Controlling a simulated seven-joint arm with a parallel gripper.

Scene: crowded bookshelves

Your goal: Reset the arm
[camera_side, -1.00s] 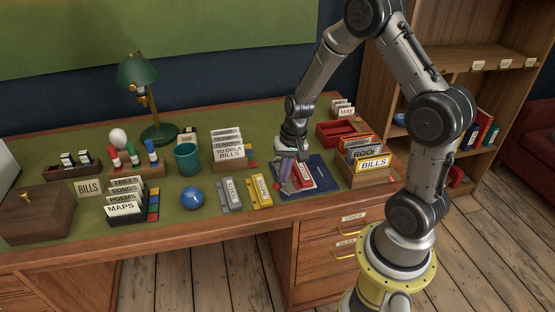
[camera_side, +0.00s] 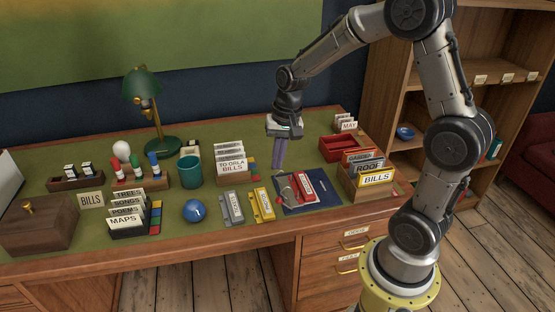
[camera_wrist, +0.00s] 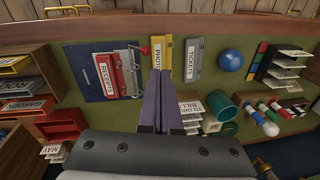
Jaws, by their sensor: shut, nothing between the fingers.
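My gripper (camera_side: 280,152) is shut and empty, pointing down above the desk behind the dark blue folder (camera_side: 323,204). In the wrist view its two purple fingers (camera_wrist: 164,90) are pressed together with nothing between them. A red binder (camera_side: 304,187), labelled RECEIPTS in the wrist view (camera_wrist: 105,74), lies on the folder, apart from the fingers. A metal clip-like part beside the binder is partly seen.
Yellow (camera_side: 262,204) and grey (camera_side: 233,208) binders lie left of the folder. A BILLS card box (camera_side: 370,195), red tray (camera_side: 342,147), teal cup (camera_side: 190,170), blue ball (camera_side: 194,210) and green lamp (camera_side: 142,84) stand around. Open air surrounds my gripper.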

